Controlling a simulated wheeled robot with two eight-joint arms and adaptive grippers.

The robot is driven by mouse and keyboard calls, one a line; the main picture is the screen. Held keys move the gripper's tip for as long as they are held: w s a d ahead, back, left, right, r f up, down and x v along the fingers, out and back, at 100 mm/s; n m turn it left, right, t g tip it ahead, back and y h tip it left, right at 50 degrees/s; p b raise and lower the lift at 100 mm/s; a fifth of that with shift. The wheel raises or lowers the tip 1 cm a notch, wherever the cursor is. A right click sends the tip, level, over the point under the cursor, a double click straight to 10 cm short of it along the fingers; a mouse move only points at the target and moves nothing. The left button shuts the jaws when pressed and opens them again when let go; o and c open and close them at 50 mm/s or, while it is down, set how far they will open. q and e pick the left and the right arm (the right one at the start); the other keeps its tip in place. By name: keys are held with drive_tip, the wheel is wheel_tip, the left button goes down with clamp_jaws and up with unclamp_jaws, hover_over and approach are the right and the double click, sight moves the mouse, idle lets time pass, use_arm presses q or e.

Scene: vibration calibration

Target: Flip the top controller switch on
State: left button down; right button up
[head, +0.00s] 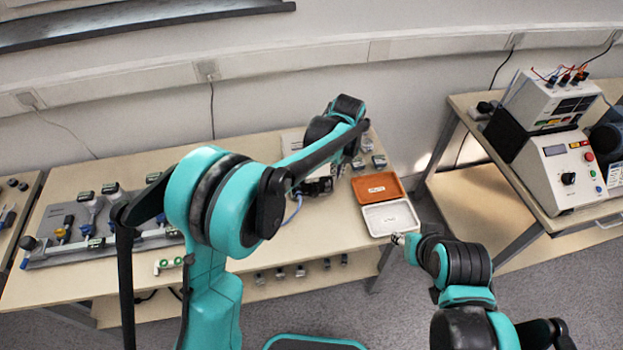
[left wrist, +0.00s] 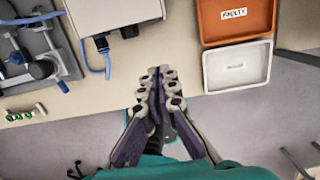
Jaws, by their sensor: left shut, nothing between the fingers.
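Two white controller units are stacked on the side table at the right of the head view. The top controller (head: 552,100) has a dark display, leads and several dark knobs on top; its switch is too small to make out. The lower controller (head: 565,172) has a black knob and red and green buttons. My left gripper (head: 318,187) is over the main table, far from the controllers and partly hidden by its arm. In the left wrist view its fingers (left wrist: 160,75) are shut and empty. My right gripper (head: 398,239) is near the white tray; its fingers are unclear.
An orange tray (head: 378,187) labelled faulty and a white tray (head: 390,218) sit at the main table's right end. A white box (left wrist: 112,14) with a blue cable lies ahead of my left gripper. A grey fixture board (head: 70,245) is at left. A floor gap separates the tables.

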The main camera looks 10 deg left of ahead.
sight(329, 179)
idle(0.3)
use_arm(q)
drive_tip(key=w+a+f+b, duration=0.1)
drive_tip(key=w+f+b, duration=0.4)
drive_tip(key=f, duration=0.5)
drive_tip(key=shift+a+f, duration=0.15)
drive_tip(key=shift+a, duration=0.2)
